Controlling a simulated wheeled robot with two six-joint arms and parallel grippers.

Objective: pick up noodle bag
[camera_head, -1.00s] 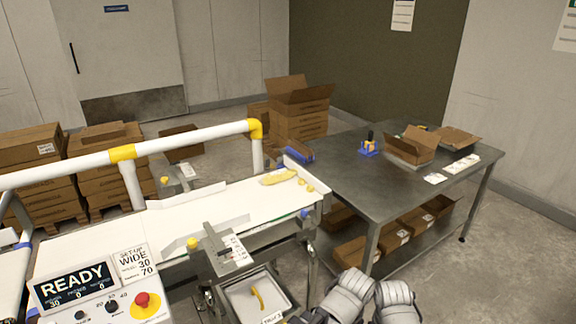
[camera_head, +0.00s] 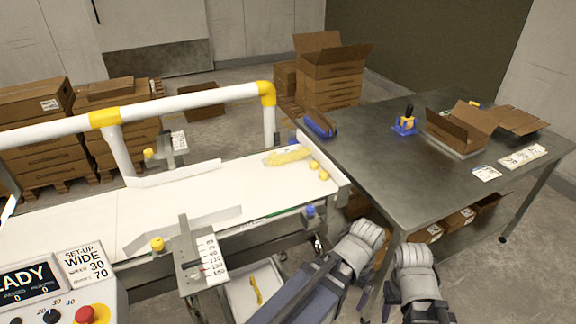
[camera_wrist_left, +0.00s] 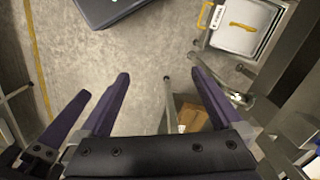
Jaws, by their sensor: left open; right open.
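The noodle bag (camera_head: 288,156), a clear bag with yellow contents, lies flat on the far right end of the white belt (camera_head: 205,195). Two small yellow pieces (camera_head: 323,175) lie beside it at the belt end. My left gripper (camera_wrist_left: 160,75) is open and empty above the floor in the left wrist view. My right gripper (camera_head: 376,302) shows partly at the bottom of the head view, open, below and right of the belt end. Both grippers are well apart from the bag.
A white guard rail (camera_head: 190,103) with yellow joints runs behind the belt. A reject tray (camera_head: 236,298) holding a yellow item sits below the belt. A steel table (camera_head: 375,165) with a blue-orange tool (camera_head: 405,123) and an open carton (camera_head: 462,128) stands right.

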